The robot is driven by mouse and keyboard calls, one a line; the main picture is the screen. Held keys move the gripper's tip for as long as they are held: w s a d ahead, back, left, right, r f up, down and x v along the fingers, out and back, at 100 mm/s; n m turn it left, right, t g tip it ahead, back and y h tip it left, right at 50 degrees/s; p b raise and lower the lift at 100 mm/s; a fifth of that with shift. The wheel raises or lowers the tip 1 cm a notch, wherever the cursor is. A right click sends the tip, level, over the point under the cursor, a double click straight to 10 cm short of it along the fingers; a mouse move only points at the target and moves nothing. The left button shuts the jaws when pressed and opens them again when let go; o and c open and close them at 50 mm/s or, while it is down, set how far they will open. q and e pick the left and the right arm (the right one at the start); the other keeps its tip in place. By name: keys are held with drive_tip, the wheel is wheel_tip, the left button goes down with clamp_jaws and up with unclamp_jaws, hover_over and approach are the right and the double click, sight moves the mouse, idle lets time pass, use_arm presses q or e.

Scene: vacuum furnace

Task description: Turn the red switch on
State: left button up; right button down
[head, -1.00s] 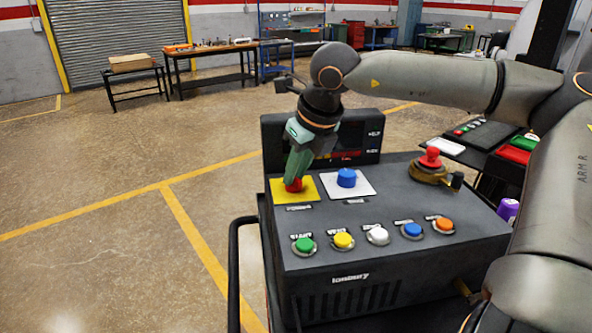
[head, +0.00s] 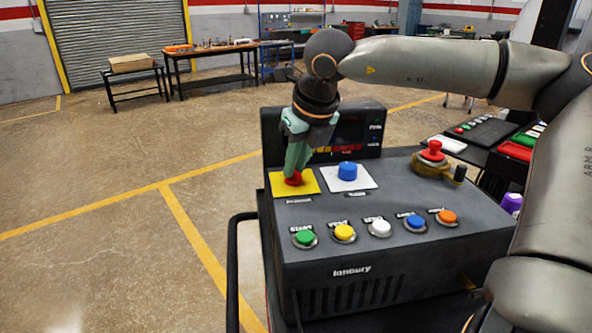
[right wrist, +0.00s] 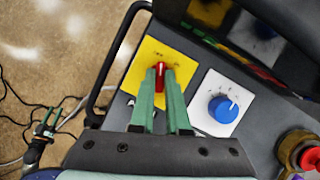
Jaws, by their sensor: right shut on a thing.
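The red switch (head: 293,180) sits on a yellow plate (head: 310,186) at the back left of the dark control box (head: 350,250). In the right wrist view the red switch (right wrist: 160,72) shows between the fingertips on the yellow plate (right wrist: 143,76). My right gripper (head: 294,172), with green fingers, points down from above and is shut on the red switch. In the right wrist view my right gripper (right wrist: 161,76) has a finger on each side of the switch. The fingers hide part of the switch. My left gripper is not in view.
A blue knob (head: 347,170) on a white plate stands just right of the switch. A red mushroom button (head: 433,151) is at the box's right rear. Several coloured push buttons line the front. A dark display (head: 350,135) rises behind. A black rail (head: 235,270) runs along the left side.

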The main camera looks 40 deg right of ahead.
drive_tip(key=m+b, duration=0.1)
drive_tip(key=m+h+b, duration=0.1)
drive_tip(key=m+b, duration=0.1)
drive_tip(key=b, duration=0.1)
drive_tip(key=shift+a+f+g, duration=0.1)
drive_tip(key=shift+f+g, duration=0.15)
drive_tip(key=shift+g, duration=0.05)
drive_tip(key=m+h+b, duration=0.1)
drive_tip(key=m+b, duration=0.1)
drive_tip(key=m, duration=0.1)
drive_tip(key=shift+w+a+r+g, duration=0.1)
drive_tip(key=shift+g, duration=0.2)
drive_tip(key=shift+m+h, duration=0.3)
drive_tip(key=shift+m, duration=0.2)
drive_tip(key=shift+r+m, duration=0.1)
drive_tip(key=shift+m, duration=0.3)
drive_tip(key=shift+m+g, duration=0.4)
drive_tip(key=shift+m, duration=0.2)
drive_tip(key=shift+w+a+m+g, duration=0.1)
drive_tip(key=shift+m+g, duration=0.2)
drive_tip(key=shift+m, duration=0.3)
drive_tip(key=shift+h, duration=0.3)
